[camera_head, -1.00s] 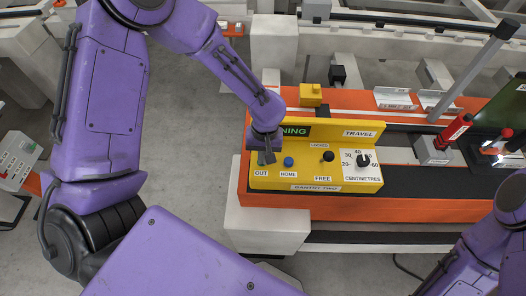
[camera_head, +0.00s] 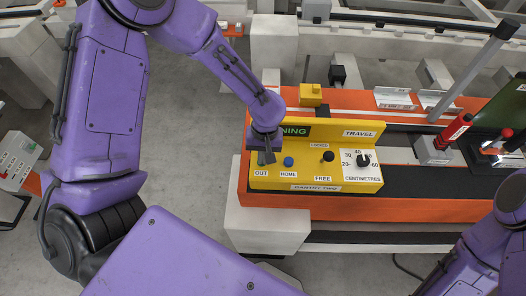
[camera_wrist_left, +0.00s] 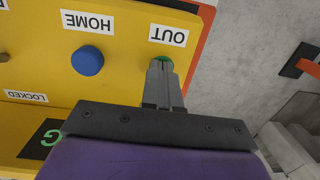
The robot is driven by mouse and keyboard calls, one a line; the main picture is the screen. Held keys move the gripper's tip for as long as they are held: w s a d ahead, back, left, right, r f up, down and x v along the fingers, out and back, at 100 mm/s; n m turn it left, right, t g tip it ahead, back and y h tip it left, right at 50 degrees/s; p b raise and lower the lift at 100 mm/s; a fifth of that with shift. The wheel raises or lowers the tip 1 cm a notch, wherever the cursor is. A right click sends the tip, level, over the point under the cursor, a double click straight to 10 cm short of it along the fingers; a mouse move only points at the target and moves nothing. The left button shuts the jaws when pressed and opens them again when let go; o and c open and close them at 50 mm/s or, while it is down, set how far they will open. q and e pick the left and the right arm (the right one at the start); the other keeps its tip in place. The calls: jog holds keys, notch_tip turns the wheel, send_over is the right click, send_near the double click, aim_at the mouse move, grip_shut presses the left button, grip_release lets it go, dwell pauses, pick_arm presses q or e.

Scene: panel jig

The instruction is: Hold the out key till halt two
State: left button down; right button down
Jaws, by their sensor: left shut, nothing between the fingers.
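The yellow control panel (camera_head: 310,180) carries a green key labelled OUT (camera_head: 261,160) at its left end, with the blue HOME button (camera_head: 288,161) beside it. My left gripper (camera_head: 267,161) is shut and empty, pointing down at the OUT key. In the left wrist view its fingertips (camera_wrist_left: 161,66) are over the green key (camera_wrist_left: 160,58) and hide most of it. I cannot tell whether they touch it or how far it is pressed. A green sign ending in NING (camera_head: 295,131) is partly hidden by my left arm. My right gripper is not in view.
A black knob (camera_head: 328,156) stands between the LOCKED and FREE labels. A TRAVEL dial (camera_head: 363,160) is marked in centimetres. A yellow block (camera_head: 310,95) stands behind the panel. A red cylinder (camera_head: 459,127) stands to the right.

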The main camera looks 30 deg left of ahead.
pick_arm(q)
jog(key=shift+s+f, duration=0.25)
jog(key=shift+s, duration=0.05)
jog(key=r+p, duration=0.4)
jog(key=p, duration=0.1)
jog(key=shift+w+r, duration=0.25)
jog(key=shift+w, duration=0.1)
notch_tip(320, 180, up, 10)
jog(key=w+b, duration=0.1)
jog(key=shift+w, duration=0.1)
